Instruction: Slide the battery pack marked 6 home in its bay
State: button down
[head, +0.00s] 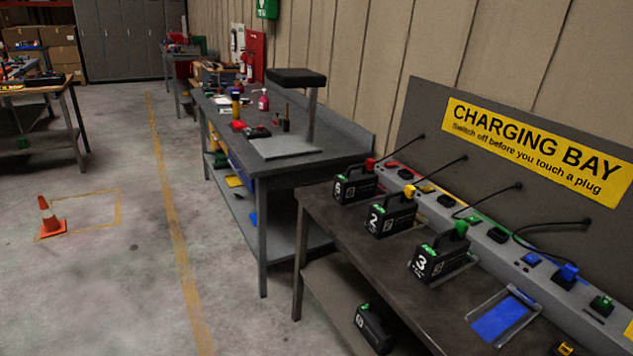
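Three black battery packs stand in a row on the charging bench. The left pack (355,186) has a small white digit that may be 5 or 6. The middle pack (391,215) is marked 2, and the right pack (436,256) is marked 3. Another black pack (374,328) is on the shelf below; its digit is too small to read surely. An empty bay (502,316) with a blue floor and a pale frame lies to the right of pack 3. My gripper is not in view.
A grey socket strip (480,230) with plugs and black cables runs behind the packs, under a yellow CHARGING BAY sign (537,150). A workbench (325,150) with a black-topped stand is to the left. An orange cone (49,218) stands on the open floor at left.

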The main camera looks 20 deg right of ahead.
aim_at(349, 187)
jog(key=u, duration=0.05)
jog(key=i, duration=1.2)
jog(key=z, duration=0.95)
jog(key=i, duration=1.6)
jog(key=z, duration=0.05)
